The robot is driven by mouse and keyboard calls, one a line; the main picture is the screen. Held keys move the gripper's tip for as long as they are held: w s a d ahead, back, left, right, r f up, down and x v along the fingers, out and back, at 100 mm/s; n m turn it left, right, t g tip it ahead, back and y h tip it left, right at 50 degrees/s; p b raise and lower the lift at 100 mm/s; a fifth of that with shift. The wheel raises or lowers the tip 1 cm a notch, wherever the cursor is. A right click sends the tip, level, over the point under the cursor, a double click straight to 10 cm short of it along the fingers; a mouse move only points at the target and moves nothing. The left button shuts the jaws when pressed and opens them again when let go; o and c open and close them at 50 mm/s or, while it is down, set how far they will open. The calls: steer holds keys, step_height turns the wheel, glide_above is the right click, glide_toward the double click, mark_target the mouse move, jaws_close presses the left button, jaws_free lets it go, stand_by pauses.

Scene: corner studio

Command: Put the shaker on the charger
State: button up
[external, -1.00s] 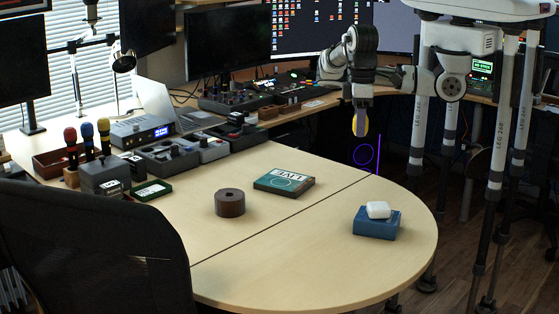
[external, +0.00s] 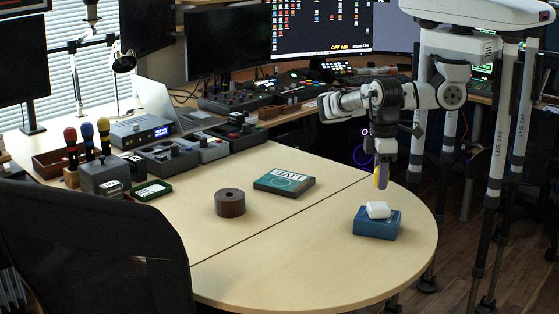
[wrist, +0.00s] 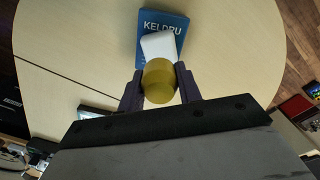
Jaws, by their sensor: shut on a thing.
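My gripper (external: 382,174) is shut on a yellow cylinder, which looks to be the shaker (wrist: 160,82). In the wrist view the shaker sits between my two dark fingers, seen end-on. In the external view only a yellow edge of it shows beside the fingers. The white rounded block, which looks to be the charger (external: 378,210), lies on top of a blue box (external: 376,226) near the table's right end. My gripper holds the shaker above and slightly behind the charger, apart from it in the external view. In the wrist view the shaker partly covers the charger (wrist: 158,44).
A dark round block with a hole (external: 229,203) and a green-and-white LIVE box (external: 284,182) lie on the wooden table (external: 300,248). Several control boxes and microphones (external: 87,140) stand at the left. The table around the blue box is clear.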

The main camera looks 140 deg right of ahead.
mark_target(376, 205)
steer(key=shift+f, duration=2.45)
steer(key=shift+f, duration=0.1)
steer(key=o, duration=1)
step_height(376, 205, up, 12)
steer(key=shift+r, duration=0.15)
